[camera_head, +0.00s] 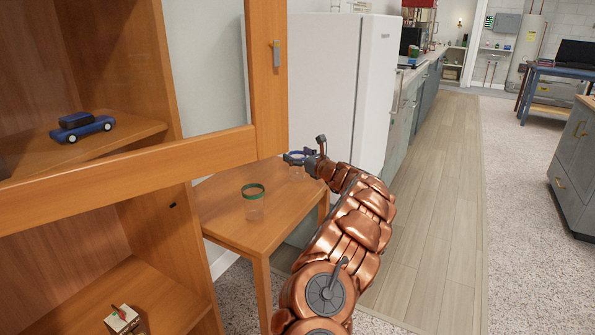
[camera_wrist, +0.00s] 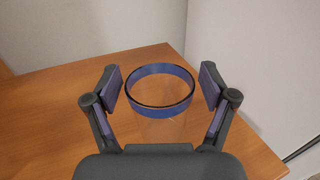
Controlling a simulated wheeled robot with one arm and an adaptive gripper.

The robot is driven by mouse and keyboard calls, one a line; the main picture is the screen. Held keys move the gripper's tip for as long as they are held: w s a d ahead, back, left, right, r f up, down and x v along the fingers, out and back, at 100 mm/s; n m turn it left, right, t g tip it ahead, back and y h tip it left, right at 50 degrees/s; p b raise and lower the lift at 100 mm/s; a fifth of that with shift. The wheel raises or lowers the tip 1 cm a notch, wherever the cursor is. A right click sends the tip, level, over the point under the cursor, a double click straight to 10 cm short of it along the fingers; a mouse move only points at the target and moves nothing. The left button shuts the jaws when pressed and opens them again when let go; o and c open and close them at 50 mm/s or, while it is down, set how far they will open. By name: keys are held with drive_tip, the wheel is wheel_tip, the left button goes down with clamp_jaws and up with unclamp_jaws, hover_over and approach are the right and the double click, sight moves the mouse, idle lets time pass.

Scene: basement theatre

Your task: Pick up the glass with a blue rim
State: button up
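The glass with a blue rim (camera_wrist: 160,106) stands upright on the wooden table between the two fingers of my gripper (camera_wrist: 162,88) in the wrist view. The fingers are spread, one on each side of the rim, with a visible gap on both sides. In the head view the blue-rimmed glass (camera_head: 297,173) shows at the far end of the table, partly hidden by my gripper (camera_head: 298,157). A clear glass with a green rim (camera_head: 254,202) stands on the same table, nearer and to the left.
The small wooden table (camera_head: 225,222) stands beside a white fridge (camera_head: 335,80). An open wooden cabinet (camera_head: 165,185) is at the left, its door frame close to the table. A blue toy car (camera_head: 82,127) sits on its shelf.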

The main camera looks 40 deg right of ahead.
clamp_jaws()
idle(0.5)
